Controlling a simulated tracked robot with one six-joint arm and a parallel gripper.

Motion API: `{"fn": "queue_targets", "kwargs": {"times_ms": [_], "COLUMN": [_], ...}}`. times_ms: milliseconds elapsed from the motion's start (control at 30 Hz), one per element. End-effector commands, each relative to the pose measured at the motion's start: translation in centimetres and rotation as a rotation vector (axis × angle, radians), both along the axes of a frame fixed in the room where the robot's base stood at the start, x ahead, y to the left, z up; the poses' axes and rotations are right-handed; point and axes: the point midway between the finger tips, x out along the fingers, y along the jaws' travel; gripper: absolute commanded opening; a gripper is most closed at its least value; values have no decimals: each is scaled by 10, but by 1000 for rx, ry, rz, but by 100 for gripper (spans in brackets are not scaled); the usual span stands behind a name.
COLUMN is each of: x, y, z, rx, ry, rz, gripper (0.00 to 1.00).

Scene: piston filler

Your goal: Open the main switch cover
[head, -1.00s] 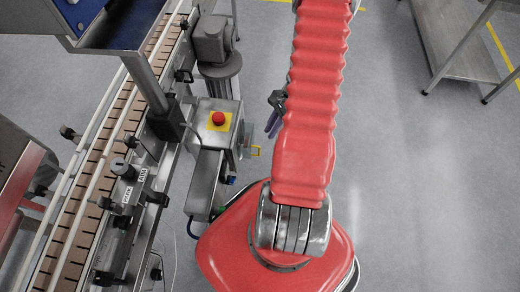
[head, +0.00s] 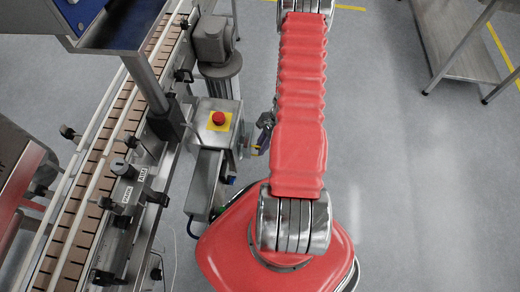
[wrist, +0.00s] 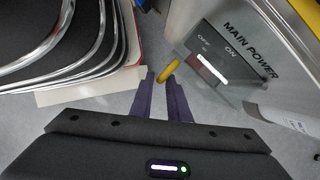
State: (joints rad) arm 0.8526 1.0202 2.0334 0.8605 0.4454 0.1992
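The main switch shows in the wrist view as a dark panel (wrist: 226,62) marked ON and OFF, beside the words MAIN POWER on a grey metal face. A yellow loop handle (wrist: 169,67) sticks out to its left; it also shows in the head view (head: 254,150), on the right side of the switch box. My gripper (wrist: 162,76) has two dark purple fingers with a narrow gap between their tips. The near end of the yellow handle lies at this gap. I see no clear grip on it. In the head view the gripper is partly hidden by my arm.
A red emergency stop button (head: 219,118) sits on top of the switch box (head: 205,136). A conveyor (head: 85,205) runs along the left. A metal table (head: 455,50) stands at the upper right. The floor between is clear.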

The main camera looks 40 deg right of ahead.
Motion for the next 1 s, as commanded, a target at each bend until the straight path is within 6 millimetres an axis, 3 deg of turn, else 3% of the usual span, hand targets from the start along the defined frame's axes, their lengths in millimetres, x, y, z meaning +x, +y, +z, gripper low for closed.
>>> {"fn": "queue_targets", "kwargs": {"times_ms": [233,567,800,1000], "x": [3,3,3,3], "y": [8,8,8,8], "z": [-20,-22,-22,-22], "rx": [0,-1,-1,-1], "ry": [0,-1,0,-1], "rz": [0,0,-1,-2], "gripper": [15,15,1,0]}}
